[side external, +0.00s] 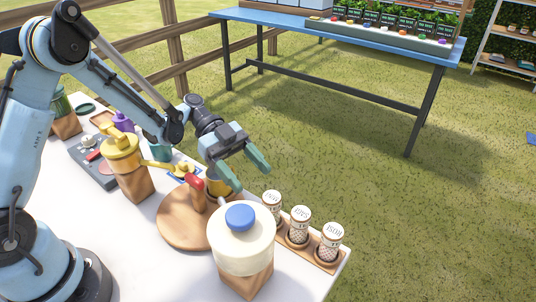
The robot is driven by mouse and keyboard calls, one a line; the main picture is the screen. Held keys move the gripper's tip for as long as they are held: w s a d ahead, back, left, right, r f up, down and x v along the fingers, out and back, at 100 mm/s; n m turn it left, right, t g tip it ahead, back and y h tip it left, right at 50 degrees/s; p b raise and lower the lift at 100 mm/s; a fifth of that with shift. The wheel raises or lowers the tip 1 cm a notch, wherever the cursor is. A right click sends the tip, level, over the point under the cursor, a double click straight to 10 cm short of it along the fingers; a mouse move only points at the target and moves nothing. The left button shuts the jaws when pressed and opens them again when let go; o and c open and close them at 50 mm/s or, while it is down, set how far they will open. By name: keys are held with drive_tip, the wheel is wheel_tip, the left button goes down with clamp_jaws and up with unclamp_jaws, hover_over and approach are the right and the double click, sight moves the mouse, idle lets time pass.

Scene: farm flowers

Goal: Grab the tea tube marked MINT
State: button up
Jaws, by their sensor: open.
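Three tea tubes stand upright in a wooden holder (315,258) at the table's right corner: a left tube (272,205), a middle tube (299,227) and a right tube (329,243). Each has a pale label with dark letters and a patterned lower part. The lettering is too small and tilted for me to tell which one is marked MINT. My gripper (243,170) is open and empty, with green fingers spread. In the picture it is above and left of the left tube, apart from all three.
A cream jar with a blue knob (240,216) stands in front, left of the tubes. A round wooden board (178,228) with a red-handled item lies below my gripper. A yellow-topped dispenser (121,152) stands left. A blue table with potted plants (395,20) is behind.

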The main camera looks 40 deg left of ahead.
sight(265, 194)
drive_tip(key=shift+s+x, duration=0.15)
drive_tip(key=shift+x, duration=1.35)
drive_tip(key=shift+s+x, duration=0.15)
drive_tip(key=shift+x, duration=1.35)
drive_tip(key=shift+r, duration=0.15)
drive_tip(key=c, duration=1.2)
drive_tip(key=shift+o, duration=0.2)
drive_tip(key=shift+r, duration=0.15)
